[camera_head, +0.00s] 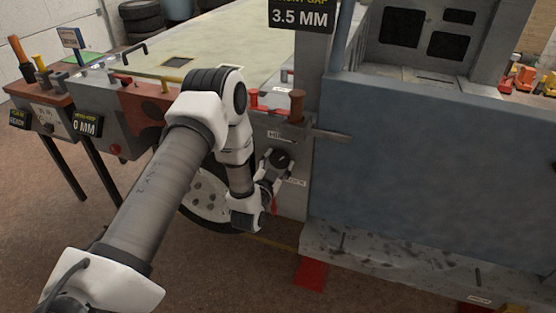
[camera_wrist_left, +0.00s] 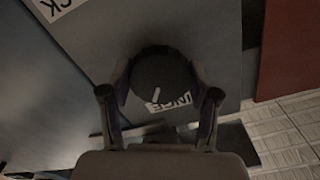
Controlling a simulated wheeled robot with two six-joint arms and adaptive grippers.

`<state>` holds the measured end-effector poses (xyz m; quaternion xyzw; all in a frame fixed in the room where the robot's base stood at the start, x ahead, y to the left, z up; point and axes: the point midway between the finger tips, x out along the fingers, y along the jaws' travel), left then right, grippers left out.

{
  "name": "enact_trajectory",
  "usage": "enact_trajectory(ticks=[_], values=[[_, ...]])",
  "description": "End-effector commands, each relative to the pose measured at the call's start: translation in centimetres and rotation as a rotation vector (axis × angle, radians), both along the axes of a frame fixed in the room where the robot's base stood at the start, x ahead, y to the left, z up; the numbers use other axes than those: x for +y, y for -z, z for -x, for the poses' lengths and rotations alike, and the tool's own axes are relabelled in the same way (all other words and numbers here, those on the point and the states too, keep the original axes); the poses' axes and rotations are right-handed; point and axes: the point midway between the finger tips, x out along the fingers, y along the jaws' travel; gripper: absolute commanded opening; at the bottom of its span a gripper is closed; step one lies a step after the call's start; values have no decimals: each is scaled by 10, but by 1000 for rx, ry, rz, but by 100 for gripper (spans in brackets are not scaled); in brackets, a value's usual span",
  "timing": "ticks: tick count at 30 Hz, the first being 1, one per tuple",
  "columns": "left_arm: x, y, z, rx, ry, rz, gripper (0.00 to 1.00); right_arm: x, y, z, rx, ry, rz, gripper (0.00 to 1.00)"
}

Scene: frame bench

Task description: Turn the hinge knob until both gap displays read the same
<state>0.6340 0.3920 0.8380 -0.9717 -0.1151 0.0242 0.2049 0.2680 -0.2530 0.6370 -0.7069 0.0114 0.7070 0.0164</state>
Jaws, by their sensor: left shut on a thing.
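The dark round hinge knob (camera_head: 281,158) sits on the grey panel below the red-handled post. It also shows in the left wrist view (camera_wrist_left: 162,78), with a short pale mark on its face. My left gripper (camera_head: 272,170) is shut on the knob, one finger on each side; the fingers also show in the left wrist view (camera_wrist_left: 160,100). The upper gap display (camera_head: 300,18) reads 3.5 MM; its top line is cut off by the picture edge. Another display (camera_head: 86,126) at the left reads 0 MM, its top line too small to read. My right gripper is not in view.
A blue-grey door panel (camera_head: 430,180) fills the right side, close to my left gripper. A light-coloured bench top (camera_head: 215,55) lies behind my arm. A small display (camera_head: 19,118) stands at the far left. The floor at the lower left is clear.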

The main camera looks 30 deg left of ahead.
Motion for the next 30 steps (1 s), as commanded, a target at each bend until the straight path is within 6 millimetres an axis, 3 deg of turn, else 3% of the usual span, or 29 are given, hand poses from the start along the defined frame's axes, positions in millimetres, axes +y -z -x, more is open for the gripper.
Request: enact_trajectory(ticks=[30], values=[[1, -3, 1, 219, 3, -905, 26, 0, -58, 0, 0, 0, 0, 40]])
